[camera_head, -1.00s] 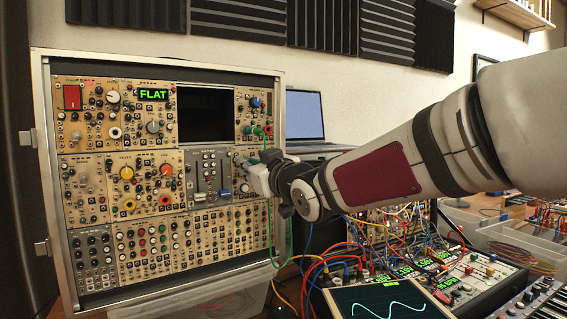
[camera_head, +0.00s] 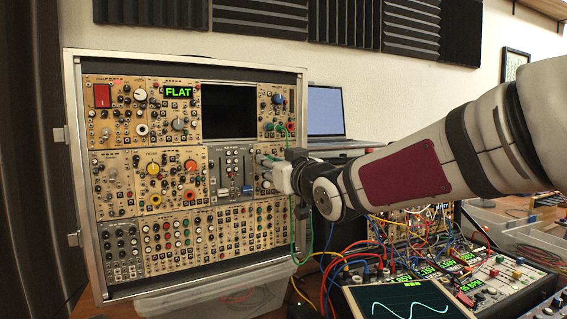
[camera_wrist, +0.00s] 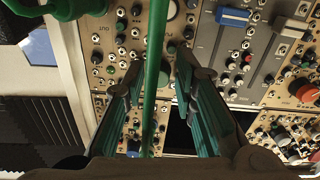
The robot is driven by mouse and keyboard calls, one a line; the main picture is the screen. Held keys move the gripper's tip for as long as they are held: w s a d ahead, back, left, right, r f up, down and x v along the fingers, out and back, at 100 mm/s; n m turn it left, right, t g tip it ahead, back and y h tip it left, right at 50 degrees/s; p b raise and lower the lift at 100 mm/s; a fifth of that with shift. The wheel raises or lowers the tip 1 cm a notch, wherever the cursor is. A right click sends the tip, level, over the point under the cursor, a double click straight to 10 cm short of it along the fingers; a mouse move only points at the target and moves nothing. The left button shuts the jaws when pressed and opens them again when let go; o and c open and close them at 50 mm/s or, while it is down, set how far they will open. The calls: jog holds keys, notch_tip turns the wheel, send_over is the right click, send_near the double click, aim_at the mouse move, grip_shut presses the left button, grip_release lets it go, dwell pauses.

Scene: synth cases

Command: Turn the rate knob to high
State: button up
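The modular synth case (camera_head: 67,160) stands upright at left, its panels full of knobs and jacks. My gripper (camera_head: 268,172) is at the right end of its middle row, close to the panel. In the wrist view my gripper (camera_wrist: 156,72) is open, its two teal-padded fingers spread apart. A green cable (camera_wrist: 152,70) runs across the view between the fingers and hides part of the panel. A large cream knob (camera_wrist: 170,10) shows beyond the fingertips, partly behind the cable. I cannot read a "rate" label on any knob, and the gripper covers part of the panel in the head view.
Two faders, one with a blue cap (camera_wrist: 233,17), sit right of the fingers in the wrist view. A green cable (camera_head: 293,235) hangs at the case's right edge. A laptop (camera_head: 325,110) stands behind. A scope screen (camera_head: 400,302) and patched gear lie below my arm.

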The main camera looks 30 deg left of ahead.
jog(key=shift+r, duration=0.15)
jog(key=v, duration=1.2)
